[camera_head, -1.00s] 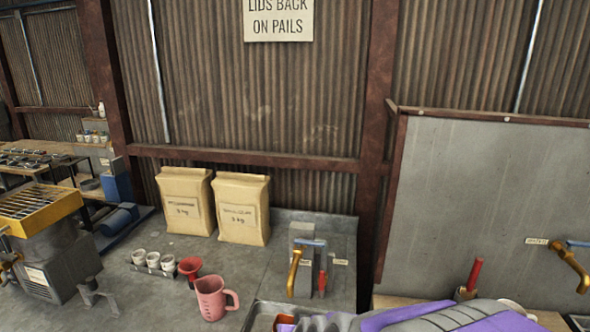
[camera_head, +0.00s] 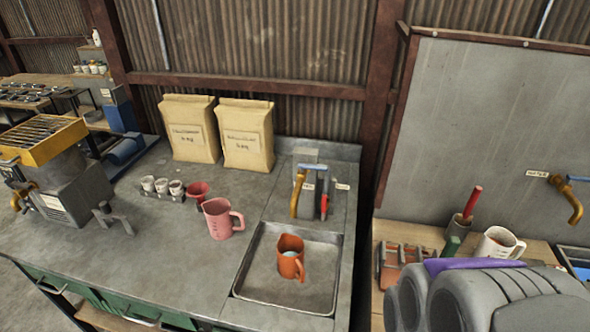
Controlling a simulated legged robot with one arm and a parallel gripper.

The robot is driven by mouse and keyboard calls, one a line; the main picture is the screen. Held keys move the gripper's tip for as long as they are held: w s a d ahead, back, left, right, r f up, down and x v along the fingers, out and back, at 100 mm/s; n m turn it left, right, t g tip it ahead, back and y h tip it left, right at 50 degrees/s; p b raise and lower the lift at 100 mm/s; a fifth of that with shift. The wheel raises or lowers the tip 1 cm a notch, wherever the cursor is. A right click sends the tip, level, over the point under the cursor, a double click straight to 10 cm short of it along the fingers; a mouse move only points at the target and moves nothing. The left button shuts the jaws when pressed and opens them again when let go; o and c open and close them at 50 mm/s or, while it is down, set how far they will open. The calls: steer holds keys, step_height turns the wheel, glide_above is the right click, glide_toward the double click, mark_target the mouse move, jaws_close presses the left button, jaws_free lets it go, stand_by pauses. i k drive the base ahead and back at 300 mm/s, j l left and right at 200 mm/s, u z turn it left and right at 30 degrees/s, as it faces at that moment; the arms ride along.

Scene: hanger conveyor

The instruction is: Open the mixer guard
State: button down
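The mixer (camera_head: 70,192) stands at the left end of the grey counter, with a dark body. Its yellow guard (camera_head: 42,141), a square frame with a grille of bars, lies level on top and looks closed. An orange-brown handle or tap (camera_head: 22,197) shows at the mixer's left front. My arm fills the lower right corner, in grey and purple, far from the mixer. My gripper's fingers cannot be made out.
A pink jug (camera_head: 217,219), a red cup (camera_head: 197,191) and small white cups (camera_head: 162,185) stand on the counter (camera_head: 150,245). Two paper bags (camera_head: 245,135) stand behind. A sink (camera_head: 325,292) holds an orange mug (camera_head: 290,257). A side table (camera_head: 420,235) holds a white mug (camera_head: 497,243).

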mark_target(71, 130)
steer(key=u, duration=1.9)
